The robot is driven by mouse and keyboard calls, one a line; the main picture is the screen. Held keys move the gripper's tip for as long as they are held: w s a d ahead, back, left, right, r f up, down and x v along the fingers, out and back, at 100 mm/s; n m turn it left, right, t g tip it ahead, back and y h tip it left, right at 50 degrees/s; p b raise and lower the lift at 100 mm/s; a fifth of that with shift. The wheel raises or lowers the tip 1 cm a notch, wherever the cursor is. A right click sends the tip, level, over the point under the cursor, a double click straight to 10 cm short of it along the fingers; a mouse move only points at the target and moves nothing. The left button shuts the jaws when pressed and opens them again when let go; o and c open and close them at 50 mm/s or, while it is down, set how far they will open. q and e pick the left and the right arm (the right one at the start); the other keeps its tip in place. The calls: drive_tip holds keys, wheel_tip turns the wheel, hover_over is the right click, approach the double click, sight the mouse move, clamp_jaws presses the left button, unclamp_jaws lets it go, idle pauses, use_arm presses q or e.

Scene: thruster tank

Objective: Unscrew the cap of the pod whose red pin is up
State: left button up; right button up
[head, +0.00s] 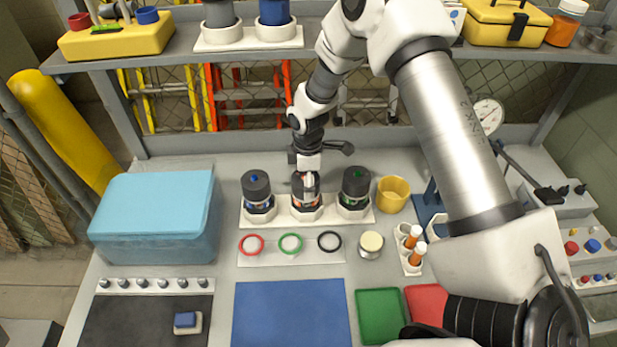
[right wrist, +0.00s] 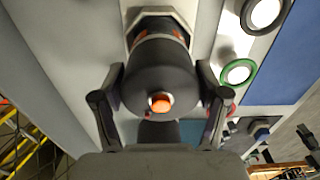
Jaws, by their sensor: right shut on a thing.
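Three pods with dark caps stand upright in a white rack (head: 284,217). The left pod (head: 257,193) has a blue pin on top and the right pod (head: 355,190) a green one. The middle pod (head: 305,200) has an orange-red pin, seen raised at the centre of its dark cap (right wrist: 160,75) in the right wrist view. My right gripper (head: 306,176) reaches down over the middle pod and partly hides it. In the right wrist view its two fingers (right wrist: 161,92) are shut on the sides of that cap. My left gripper is not in view.
Red, green and black rings lie on a white plate (head: 265,259) in front of the rack. A yellow cup (head: 392,194) and a small round jar (head: 370,244) stand to its right. A light-blue box (head: 155,215) is at left. The blue mat (head: 291,310) is clear.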

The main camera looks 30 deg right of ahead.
drive_tip(key=n, duration=0.4)
drive_tip(key=shift+s+a+f+n, duration=0.15)
drive_tip(key=shift+s+n, duration=0.15)
drive_tip(key=shift+n, duration=0.1)
drive_tip(key=o, duration=1.1)
drive_tip(key=shift+w, duration=0.1)
